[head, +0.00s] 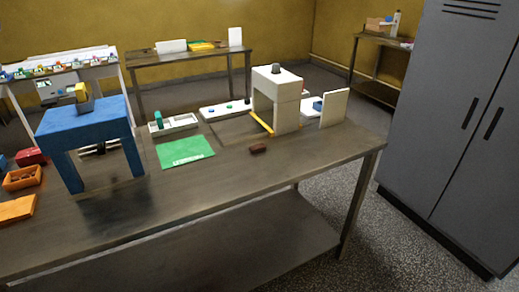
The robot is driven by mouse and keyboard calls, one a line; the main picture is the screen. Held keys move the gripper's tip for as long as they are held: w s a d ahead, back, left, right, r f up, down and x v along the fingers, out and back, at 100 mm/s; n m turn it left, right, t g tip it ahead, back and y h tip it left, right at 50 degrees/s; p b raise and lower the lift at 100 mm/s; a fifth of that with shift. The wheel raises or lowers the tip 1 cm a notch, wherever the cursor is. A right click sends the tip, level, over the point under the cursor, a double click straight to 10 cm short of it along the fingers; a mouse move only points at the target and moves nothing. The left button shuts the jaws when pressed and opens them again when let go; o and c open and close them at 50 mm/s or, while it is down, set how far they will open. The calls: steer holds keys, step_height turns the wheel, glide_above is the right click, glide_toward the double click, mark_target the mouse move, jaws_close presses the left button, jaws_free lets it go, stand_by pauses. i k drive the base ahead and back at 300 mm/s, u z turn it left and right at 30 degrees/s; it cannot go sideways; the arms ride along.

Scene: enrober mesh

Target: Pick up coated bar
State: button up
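A small dark brown bar (258,148), which looks like the coated bar, lies on the metal table (205,205). It sits in front of the white machine (286,112), apart from it and to the right of the green mat (185,151). A yellow strip (262,124) runs along the machine's lower left side. My gripper does not show in the head view.
A blue stand (85,120) and orange trays (22,178) occupy the table's left. Grey lockers (450,130) rise at right. The table front is clear.

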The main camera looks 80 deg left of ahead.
mark_target(258, 148)
steer(key=z, duration=1.15)
steer(key=k, duration=0.15)
steer(key=u, duration=3.25)
steer(key=k, duration=0.25)
steer(key=u, duration=1.9)
steer(key=i, duration=0.45)
steer(key=u, duration=0.05)
